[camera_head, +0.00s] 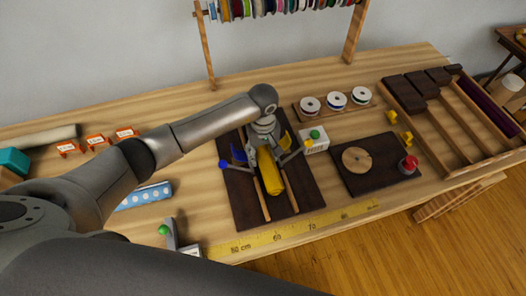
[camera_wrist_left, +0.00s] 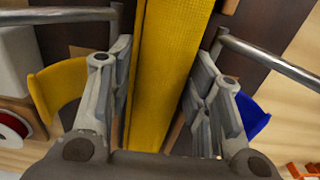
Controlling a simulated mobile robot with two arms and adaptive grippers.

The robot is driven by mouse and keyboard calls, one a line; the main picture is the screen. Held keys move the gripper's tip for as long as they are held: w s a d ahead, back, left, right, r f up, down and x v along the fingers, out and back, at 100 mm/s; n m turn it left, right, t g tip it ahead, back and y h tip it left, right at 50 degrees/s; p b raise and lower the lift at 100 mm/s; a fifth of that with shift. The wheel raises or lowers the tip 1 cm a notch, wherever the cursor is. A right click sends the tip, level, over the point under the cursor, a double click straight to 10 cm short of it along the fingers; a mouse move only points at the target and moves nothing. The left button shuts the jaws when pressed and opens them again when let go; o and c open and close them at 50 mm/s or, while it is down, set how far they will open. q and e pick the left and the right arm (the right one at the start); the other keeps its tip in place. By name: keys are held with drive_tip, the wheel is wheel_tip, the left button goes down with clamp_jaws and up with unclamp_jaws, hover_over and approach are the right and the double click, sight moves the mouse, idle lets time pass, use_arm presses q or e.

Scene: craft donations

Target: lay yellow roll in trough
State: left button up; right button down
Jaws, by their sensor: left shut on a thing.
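The yellow roll (camera_head: 273,183) lies lengthwise between two thin wooden rails (camera_head: 290,192) on a dark board (camera_head: 308,183). My left gripper (camera_head: 266,168) is above the roll with its fingers on either side, shut on it. In the left wrist view the textured yellow roll (camera_wrist_left: 165,70) runs between the fingers (camera_wrist_left: 160,100). Whether the roll touches the board is hidden. A wooden rack (camera_head: 452,133) at the right has long open troughs between its dividers; a dark purple roll (camera_head: 487,103) lies along its right side. My right gripper is not in view.
A second dark board (camera_head: 378,182) holds a wooden disc (camera_head: 356,160) and a red-topped piece (camera_head: 408,165). Ribbon spools (camera_head: 336,99) stand behind. Near the roll are a white box (camera_head: 315,146) with a green knob and a yellow ruler strip (camera_head: 290,230) along the front edge.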

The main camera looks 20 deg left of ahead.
use_arm(q)
drive_tip(key=o, duration=1.3)
wheel_tip(320, 180, up, 12)
